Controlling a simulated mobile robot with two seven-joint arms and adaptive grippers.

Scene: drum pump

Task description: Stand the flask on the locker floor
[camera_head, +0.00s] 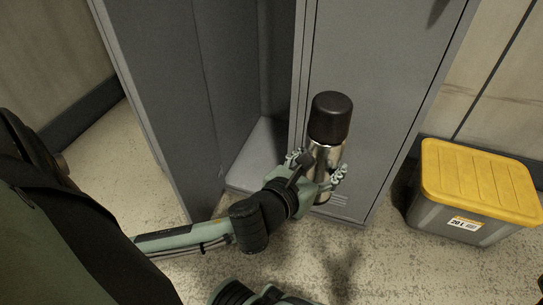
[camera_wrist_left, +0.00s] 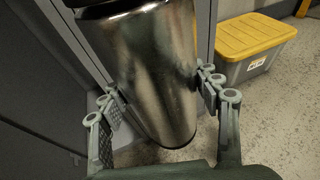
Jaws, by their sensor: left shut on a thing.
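The flask (camera_head: 324,158) is a shiny metal cylinder with a black cap (camera_head: 330,117). My left gripper (camera_head: 318,170) is shut on its body and holds it upright or nearly so, in front of the locker's closed door (camera_head: 378,70). In the left wrist view the flask (camera_wrist_left: 150,70) fills the space between the fingers of my left gripper (camera_wrist_left: 165,107). The locker floor (camera_head: 256,155) is a grey panel inside the open compartment, left of the flask. Part of that floor is hidden behind the flask and gripper. My right gripper is not clearly seen.
The open locker door (camera_head: 165,90) stands to the left of the compartment. A divider post (camera_head: 298,75) separates the compartment from the closed door. A grey crate with a yellow lid (camera_head: 480,180) sits on the floor at the right. Speckled floor (camera_head: 410,265) lies in front.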

